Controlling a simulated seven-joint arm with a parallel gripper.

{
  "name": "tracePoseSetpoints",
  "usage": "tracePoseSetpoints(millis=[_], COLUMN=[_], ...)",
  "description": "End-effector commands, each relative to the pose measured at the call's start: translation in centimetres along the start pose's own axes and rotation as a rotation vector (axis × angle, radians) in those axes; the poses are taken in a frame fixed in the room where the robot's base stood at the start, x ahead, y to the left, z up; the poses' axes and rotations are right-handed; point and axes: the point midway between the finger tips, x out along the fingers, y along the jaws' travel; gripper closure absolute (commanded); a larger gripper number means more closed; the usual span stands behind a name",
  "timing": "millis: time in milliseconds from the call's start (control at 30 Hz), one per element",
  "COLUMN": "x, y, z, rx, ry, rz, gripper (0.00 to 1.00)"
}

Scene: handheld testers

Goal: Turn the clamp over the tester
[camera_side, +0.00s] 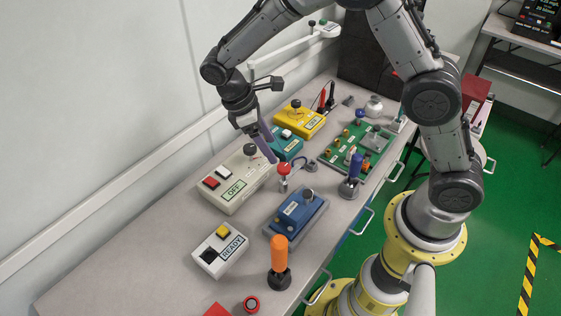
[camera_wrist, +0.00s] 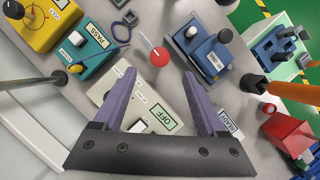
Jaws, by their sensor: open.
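The blue tester (camera_side: 298,213) sits in a grey-blue holder near the front of the bench; it also shows in the wrist view (camera_wrist: 217,57). A red ball knob (camera_side: 284,169) on a short upright stands beside the holder, and I take it to be the clamp's handle. In the wrist view the red knob (camera_wrist: 159,57) has a thin pale bar pointing up-left, away from the tester. My gripper (camera_side: 267,143) has purple fingers, open and empty, above and left of the knob. In the wrist view the knob appears just past the fingertips (camera_wrist: 159,75), between them; contact cannot be told.
A box marked OFF (camera_side: 234,182) lies below my gripper. A READY box (camera_side: 220,250), teal box (camera_side: 287,142), yellow box (camera_side: 300,121) and green circuit board (camera_side: 355,150) surround the area.

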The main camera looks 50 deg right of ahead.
Motion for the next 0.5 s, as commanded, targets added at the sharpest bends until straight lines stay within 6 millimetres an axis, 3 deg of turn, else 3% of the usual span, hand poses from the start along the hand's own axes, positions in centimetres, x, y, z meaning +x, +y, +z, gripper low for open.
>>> tracePoseSetpoints(millis=[200,500], x=[4.2,7.2], y=[0.0,0.0], z=[0.1,0.0], rx=[0.001,0.001], ry=[-0.005,0.000], rz=[-0.002,0.000], gripper=[0.26,0.26])
